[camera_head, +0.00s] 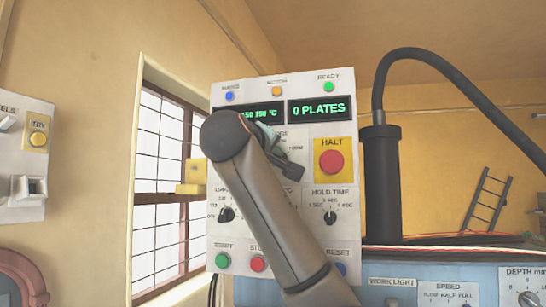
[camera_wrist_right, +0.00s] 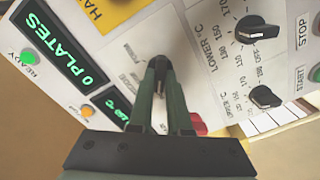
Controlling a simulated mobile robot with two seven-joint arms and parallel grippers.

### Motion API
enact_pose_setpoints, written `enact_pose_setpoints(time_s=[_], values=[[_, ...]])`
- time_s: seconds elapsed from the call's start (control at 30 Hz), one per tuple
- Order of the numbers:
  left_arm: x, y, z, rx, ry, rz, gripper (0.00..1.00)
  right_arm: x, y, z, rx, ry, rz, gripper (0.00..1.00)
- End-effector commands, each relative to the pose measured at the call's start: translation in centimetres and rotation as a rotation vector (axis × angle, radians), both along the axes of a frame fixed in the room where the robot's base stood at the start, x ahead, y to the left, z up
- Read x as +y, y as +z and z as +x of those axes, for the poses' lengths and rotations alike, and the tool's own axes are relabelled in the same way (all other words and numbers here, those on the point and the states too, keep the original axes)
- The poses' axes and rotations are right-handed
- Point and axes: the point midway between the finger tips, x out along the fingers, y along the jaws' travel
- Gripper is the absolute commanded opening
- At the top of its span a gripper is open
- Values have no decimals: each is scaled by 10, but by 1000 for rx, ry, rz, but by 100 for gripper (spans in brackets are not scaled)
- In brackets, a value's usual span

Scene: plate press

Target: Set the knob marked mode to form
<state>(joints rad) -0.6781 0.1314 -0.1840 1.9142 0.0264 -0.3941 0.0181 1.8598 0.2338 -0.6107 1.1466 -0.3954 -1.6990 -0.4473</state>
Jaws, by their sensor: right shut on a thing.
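The control panel (camera_head: 222,253) stands upright in front of me. Its mode dial (camera_head: 283,132) is at the upper middle, under the green displays, with its label partly covered by my right arm. My right gripper (camera_wrist_right: 160,66) is at this dial, its two fingers closed together on the mode knob. The fingers hide nearly all of the knob, so I cannot tell where its pointer stands. Small dial words (camera_wrist_right: 124,83) beside the fingers are too blurred to read surely. In the head view the right gripper (camera_head: 286,158) is partly behind my arm. My left gripper is in no view.
The red HALT button (camera_head: 331,162) is close right of the dial. The HOLD TIME knob (camera_head: 330,217) is below it. The LOWER °C knob (camera_wrist_right: 256,30) and another temperature knob (camera_wrist_right: 264,97) are near the gripper. A black column with a hose (camera_head: 382,185) stands to the right.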

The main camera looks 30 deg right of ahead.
Motion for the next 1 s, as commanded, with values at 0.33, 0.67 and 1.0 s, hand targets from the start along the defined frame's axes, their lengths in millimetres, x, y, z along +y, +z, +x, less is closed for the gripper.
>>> enact_pose_setpoints(time_s=[0.33, 0.67, 1.0], values=[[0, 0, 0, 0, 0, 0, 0, 0, 0, 0, 0, 1, 0, 0], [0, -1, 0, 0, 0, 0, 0, 1, -1, 0, -59, 2, 51, 0], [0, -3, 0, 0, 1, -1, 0, 1, 0, 0, -262, 3, 226, 0]])
